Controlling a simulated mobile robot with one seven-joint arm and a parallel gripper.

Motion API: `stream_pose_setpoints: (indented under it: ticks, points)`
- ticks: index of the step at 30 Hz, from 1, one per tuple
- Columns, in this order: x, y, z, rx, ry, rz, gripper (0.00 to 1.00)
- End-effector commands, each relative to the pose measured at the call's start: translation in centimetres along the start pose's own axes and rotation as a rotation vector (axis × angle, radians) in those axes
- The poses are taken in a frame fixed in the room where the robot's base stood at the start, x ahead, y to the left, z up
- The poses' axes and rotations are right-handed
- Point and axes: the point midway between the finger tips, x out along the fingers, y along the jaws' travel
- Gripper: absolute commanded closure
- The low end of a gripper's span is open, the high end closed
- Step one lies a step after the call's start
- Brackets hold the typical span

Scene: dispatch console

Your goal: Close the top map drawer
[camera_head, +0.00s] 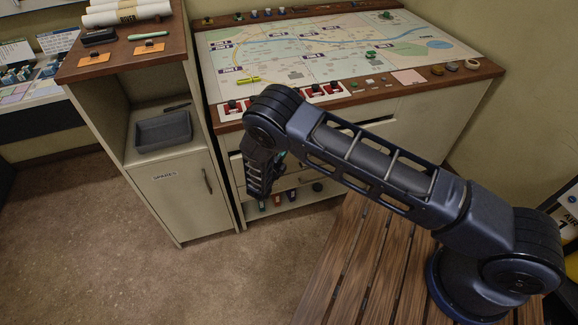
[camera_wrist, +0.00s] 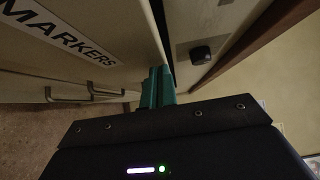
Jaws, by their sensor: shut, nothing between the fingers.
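The map console (camera_head: 420,125) stands at the back, with pale drawer fronts below its wooden top. My arm hides part of these fronts, so I cannot tell in the head view how far the top map drawer is out. In the wrist view a pale panel labelled MARKERS (camera_wrist: 60,38) is at the left, and metal handles (camera_wrist: 70,96) show below it. My gripper (camera_wrist: 157,72) has its teal fingers together and empty, close to that panel's edge. In the head view my gripper (camera_head: 281,158) is mostly hidden behind my arm, in front of the console.
A black knob (camera_wrist: 200,55) sits on a pale surface right of the fingers. The spares cabinet (camera_head: 180,205) stands left of the console, with a grey tray (camera_head: 163,130) on its shelf. Small coloured items (camera_head: 277,199) line the console's lower shelf. Carpet (camera_head: 110,240) is clear in front.

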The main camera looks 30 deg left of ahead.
Motion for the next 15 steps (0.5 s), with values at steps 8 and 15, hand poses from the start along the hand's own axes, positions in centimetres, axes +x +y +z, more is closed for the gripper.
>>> stream_pose_setpoints:
  ticks: [8, 15]
  points:
    - [2.5, 0.0, 2.5, 0.0, 0.0, 0.0, 1.0]
    - [3.2, 0.0, 3.2, 0.001, -0.002, 0.0, 1.0]
